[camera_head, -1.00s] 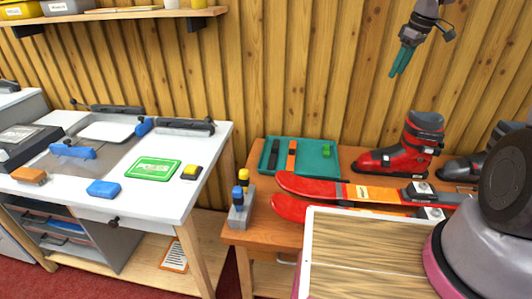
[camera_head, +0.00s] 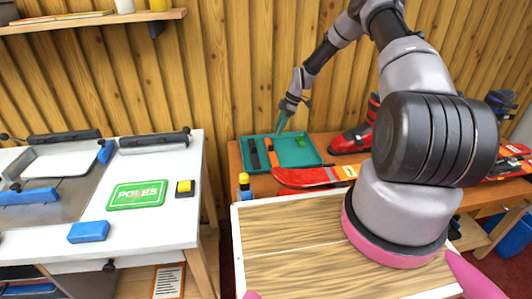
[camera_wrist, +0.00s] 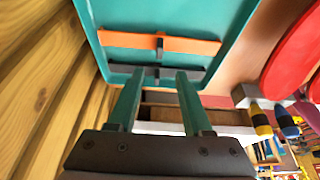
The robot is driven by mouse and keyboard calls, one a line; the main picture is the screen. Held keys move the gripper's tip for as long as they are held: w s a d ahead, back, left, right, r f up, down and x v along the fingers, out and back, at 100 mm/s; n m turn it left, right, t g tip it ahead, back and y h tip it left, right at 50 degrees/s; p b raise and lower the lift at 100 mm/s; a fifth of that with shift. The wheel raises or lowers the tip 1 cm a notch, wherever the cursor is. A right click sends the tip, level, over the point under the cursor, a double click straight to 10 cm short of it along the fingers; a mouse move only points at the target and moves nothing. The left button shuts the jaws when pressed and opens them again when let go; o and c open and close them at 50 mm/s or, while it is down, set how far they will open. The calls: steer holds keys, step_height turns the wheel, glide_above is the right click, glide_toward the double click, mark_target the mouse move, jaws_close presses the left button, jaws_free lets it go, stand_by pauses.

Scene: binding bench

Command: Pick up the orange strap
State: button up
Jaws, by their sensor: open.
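The orange strap (camera_head: 272,158) lies in the teal tray (camera_head: 311,158) on the wooden bench, beside a dark strap (camera_head: 254,154). In the wrist view the orange strap (camera_wrist: 195,46) stretches across the tray (camera_wrist: 165,15), with a small dark band around its middle. The dark strap (camera_wrist: 115,69) lies nearer my fingertips. My gripper (camera_head: 282,124) is above the back part of the tray, pointing down. In the wrist view my gripper (camera_wrist: 158,78) is open and empty. Its tips appear over the dark strap, short of the orange one.
A green item (camera_head: 300,141) lies in the tray. Red skis (camera_head: 302,178) and a red boot (camera_head: 352,139) are to the right. A holder with yellow- and blue-topped tools (camera_wrist: 252,98) stands near the tray. The plank wall (camera_head: 225,60) is close behind.

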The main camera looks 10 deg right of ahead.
mark_target(270, 146)
steer(key=x, duration=0.4)
steer(key=shift+d+x, duration=0.2)
steer(key=shift+x, duration=1.1)
steer(key=shift+d+x, duration=0.25)
steer(key=shift+x, duration=1.05)
steer(key=shift+w+f, duration=0.1)
steer(key=shift+f, duration=0.1)
jaws_close()
